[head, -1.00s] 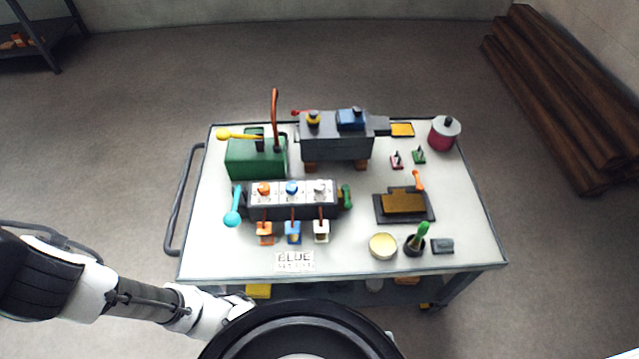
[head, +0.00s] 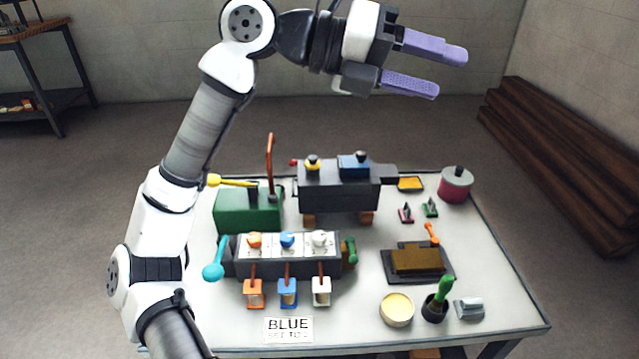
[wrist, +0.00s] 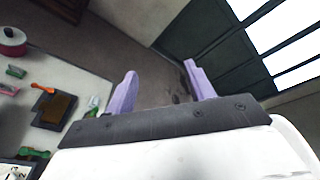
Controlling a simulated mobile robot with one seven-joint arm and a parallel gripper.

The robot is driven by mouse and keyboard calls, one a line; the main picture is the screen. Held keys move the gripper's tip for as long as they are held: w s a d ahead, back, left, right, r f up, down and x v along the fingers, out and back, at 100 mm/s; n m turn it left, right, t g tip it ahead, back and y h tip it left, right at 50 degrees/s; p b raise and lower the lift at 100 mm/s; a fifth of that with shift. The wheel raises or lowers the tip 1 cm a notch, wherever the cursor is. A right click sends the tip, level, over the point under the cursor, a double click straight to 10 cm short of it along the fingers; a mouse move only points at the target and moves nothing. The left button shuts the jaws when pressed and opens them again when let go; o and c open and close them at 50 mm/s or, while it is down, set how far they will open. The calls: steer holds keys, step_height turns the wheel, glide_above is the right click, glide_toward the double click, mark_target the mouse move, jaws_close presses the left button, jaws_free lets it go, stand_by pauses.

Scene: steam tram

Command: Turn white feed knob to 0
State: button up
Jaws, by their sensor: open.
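The white feed knob (head: 320,239) is the rightmost of three knobs on top of a dark box with pale dial plates (head: 337,249) on the table. The orange knob (head: 254,240) and blue knob (head: 287,240) sit to its left. The dial marks are too small to read. My gripper (head: 452,72), with purple fingers, is open and empty, raised high above the back right of the table and far from the knob. In the wrist view my gripper (wrist: 160,82) points away from the white knob, which I cannot make out there.
A green box (head: 245,210) with a yellow lever and a dark grey engine body (head: 338,195) stand behind the knobs. A teal lever (head: 213,272) is at the left. A sign reading BLUE (head: 288,329) lies in front. A pot (head: 456,186) stands at back right.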

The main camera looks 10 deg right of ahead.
steer(key=w+d+f+n+t+y+b, duration=0.2)
steer(key=w+f+y, duration=0.2)
steer(key=f, duration=0.6)
steer(key=n+t+y+b, duration=0.2)
steer(key=n+y+b, duration=0.4)
steer(key=y, duration=0.5)
glide_toward(319, 235)
steer(key=shift+n, duration=0.5)
step_height(319, 235, down, 9)
steer(key=shift+d+r, duration=0.15)
steer(key=c, duration=1)
